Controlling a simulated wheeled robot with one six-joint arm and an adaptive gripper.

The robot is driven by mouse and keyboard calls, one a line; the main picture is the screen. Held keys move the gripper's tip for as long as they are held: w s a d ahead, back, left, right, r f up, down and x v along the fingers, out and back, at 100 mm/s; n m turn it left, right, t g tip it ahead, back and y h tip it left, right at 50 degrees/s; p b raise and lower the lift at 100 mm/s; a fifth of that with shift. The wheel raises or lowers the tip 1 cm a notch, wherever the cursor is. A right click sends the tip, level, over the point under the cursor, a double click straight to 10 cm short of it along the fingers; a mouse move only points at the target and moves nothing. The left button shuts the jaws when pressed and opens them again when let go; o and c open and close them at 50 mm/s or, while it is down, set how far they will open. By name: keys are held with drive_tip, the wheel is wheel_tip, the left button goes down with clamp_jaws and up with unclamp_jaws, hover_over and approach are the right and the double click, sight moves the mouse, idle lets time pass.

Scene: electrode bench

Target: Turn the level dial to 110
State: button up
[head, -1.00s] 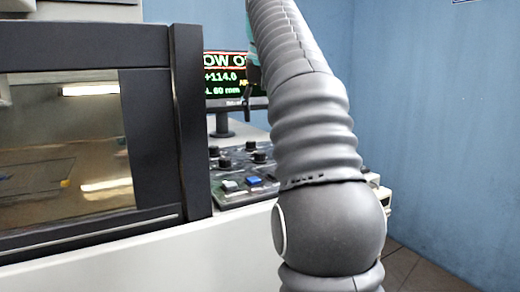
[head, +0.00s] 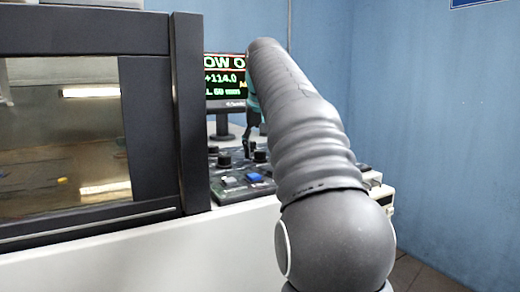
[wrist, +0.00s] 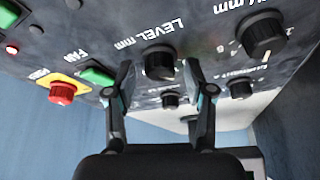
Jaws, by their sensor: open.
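The level dial (wrist: 160,62) is a black ridged knob on the dark panel, beside the "LEVEL mm" label in the wrist view. My gripper (wrist: 158,70) is open. Its two fingers stand either side of the dial, with a gap on each side; I cannot tell how far down they reach. In the head view, part of my gripper (head: 247,140) shows low at the control panel (head: 228,193), and my arm hides the panel's right side. The monitor (head: 225,82) shows "+114.0" and a line that looks like "60 mm", partly covered.
Another large black knob (wrist: 262,36) sits right of the dial, with smaller knobs (wrist: 240,88) nearby. A red emergency button (wrist: 62,93) and green buttons (wrist: 98,75) lie to the left. The black-framed machine window (head: 60,150) stands left of the panel.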

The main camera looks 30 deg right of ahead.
clamp_jaws()
drive_tip(key=shift+r+p, duration=0.1)
drive_tip(key=shift+p, duration=0.25)
drive_tip(key=shift+a+r+m+p, duration=0.1)
drive_tip(key=shift+m+p, duration=0.45)
drive_tip(key=shift+m, duration=0.15)
drive_tip(key=shift+m+g+h+p, duration=0.3)
drive_tip(key=shift+m+h+p, duration=0.25)
drive_tip(key=shift+m, duration=0.25)
drive_tip(key=m+h, duration=0.1)
drive_tip(key=m, duration=0.2)
drive_tip(key=shift+w+g+p, duration=0.1)
drive_tip(key=shift+g+p, duration=0.2)
drive_tip(key=shift+g, duration=0.1)
drive_tip(key=shift+m+g+h, duration=0.25)
drive_tip(key=shift+m+g, duration=0.15)
drive_tip(key=shift+m, duration=0.9)
